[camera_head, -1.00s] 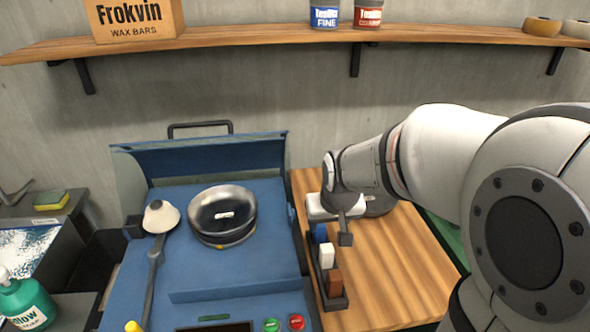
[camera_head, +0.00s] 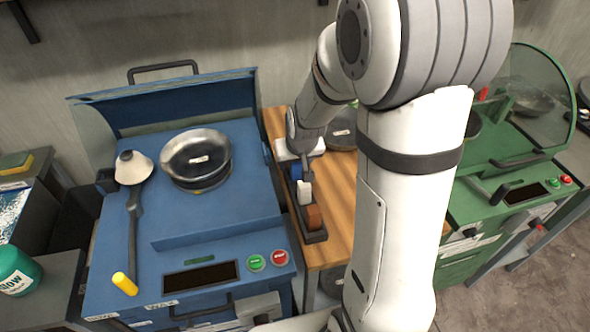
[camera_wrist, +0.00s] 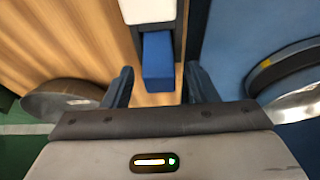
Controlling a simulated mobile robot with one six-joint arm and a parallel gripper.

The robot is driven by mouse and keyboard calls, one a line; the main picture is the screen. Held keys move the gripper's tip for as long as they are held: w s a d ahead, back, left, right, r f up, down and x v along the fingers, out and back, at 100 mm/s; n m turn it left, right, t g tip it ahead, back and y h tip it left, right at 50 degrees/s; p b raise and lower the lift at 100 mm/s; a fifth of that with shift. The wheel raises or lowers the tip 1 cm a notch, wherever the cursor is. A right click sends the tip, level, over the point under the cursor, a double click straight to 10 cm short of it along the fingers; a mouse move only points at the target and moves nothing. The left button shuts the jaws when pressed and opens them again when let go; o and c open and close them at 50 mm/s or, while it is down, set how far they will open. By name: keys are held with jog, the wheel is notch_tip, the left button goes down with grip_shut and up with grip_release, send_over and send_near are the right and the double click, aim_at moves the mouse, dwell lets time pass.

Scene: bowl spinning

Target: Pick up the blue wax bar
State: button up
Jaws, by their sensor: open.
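The blue wax bar (camera_head: 296,172) stands in the far end of a dark narrow holder (camera_head: 318,237) on the wooden table, partly hidden by my gripper. In the wrist view the blue bar (camera_wrist: 158,58) appears from above, roughly centred between my fingers. My gripper (camera_wrist: 160,72) is open, one finger to each side of the bar, with a visible gap on both sides. How far the fingertips are above the bar is hard to tell. In the head view my gripper (camera_head: 304,168) is over the holder's far end.
A white bar (camera_head: 304,193) and a brown bar (camera_head: 313,217) stand in the same holder. A blue machine (camera_head: 190,225) with a metal bowl (camera_head: 196,158) is close on the left. A green machine (camera_head: 500,200) stands on the right. Bare wood lies right of the holder.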

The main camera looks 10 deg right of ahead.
jog(key=c, duration=1.1)
jog(key=shift+r, duration=0.1)
